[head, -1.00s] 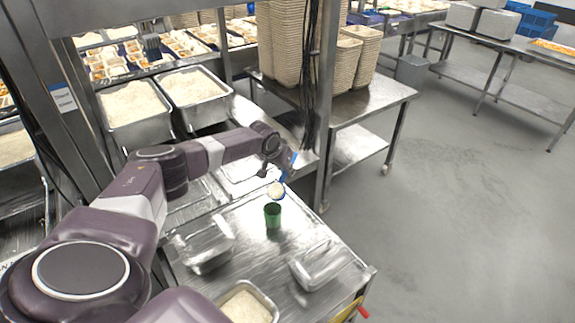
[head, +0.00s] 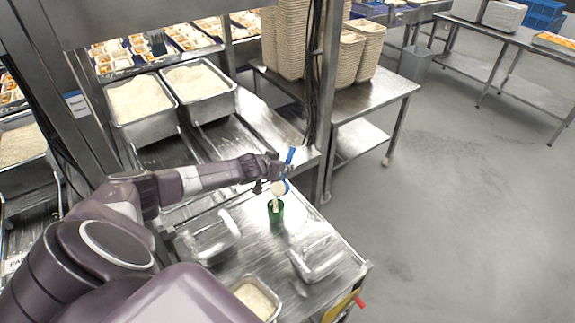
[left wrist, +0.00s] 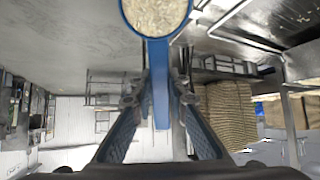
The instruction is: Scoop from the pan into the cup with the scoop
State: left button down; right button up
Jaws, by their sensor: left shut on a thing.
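My left gripper (head: 276,172) is shut on the blue scoop (head: 290,158) by its handle. The scoop's bowl is tilted just above the green cup (head: 276,215), which stands upright on the steel table. White rice shows between the bowl and the cup's mouth, seemingly pouring in. In the left wrist view the scoop's handle (left wrist: 160,85) runs between the fingers, and rice shows in its bowl at the top edge. A small metal pan of rice (head: 274,296) sits at the table's front. The cup's inside is mostly hidden. My right gripper is out of view.
Two clear empty containers stand left (head: 205,242) and right (head: 318,262) of the cup. Two large rice pans (head: 150,127) (head: 212,113) stand behind. A steel post (head: 325,120) rises behind my gripper. Stacked brown trays (head: 285,60) are farther back.

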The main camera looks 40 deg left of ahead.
pick_arm(q)
jog(key=shift+s+d+f+b, duration=0.1)
jog(key=shift+s+f+b, duration=0.15)
jog(key=shift+b, duration=0.3)
jog(key=shift+s+r+t+b, duration=0.45)
jog(key=shift+t+b, duration=0.35)
jog(key=shift+b, duration=0.25)
jog(key=s+r+t+b, duration=0.1)
jog(key=s+t+b, duration=0.1)
jog(key=b, duration=0.4)
jog(key=shift+r+b, duration=0.1)
jog(key=shift+b, duration=0.3)
jog(key=shift+s+d+t+b, duration=0.25)
jog(key=shift+t+b, duration=0.25)
jog(key=shift+b, duration=0.3)
jog(key=shift+s+a+r+t+y+b, duration=0.1)
jog(key=shift+s+t+y+b, duration=0.25)
jog(key=shift+b, duration=0.5)
jog(key=shift+s+d+r+t+y+b, duration=0.15)
jog(key=shift+s+t+b, duration=0.5)
jog(key=shift+b, duration=1.05)
jog(key=shift+s+r+t+y+b, duration=0.1)
jog(key=shift+s+r+t+b, duration=0.35)
jog(key=shift+b, duration=1.2)
jog(key=shift+s+d+t+y+b, duration=0.1)
jog(key=shift+s+t+b, duration=0.7)
jog(key=shift+b, duration=0.9)
jog(key=shift+w, duration=0.1)
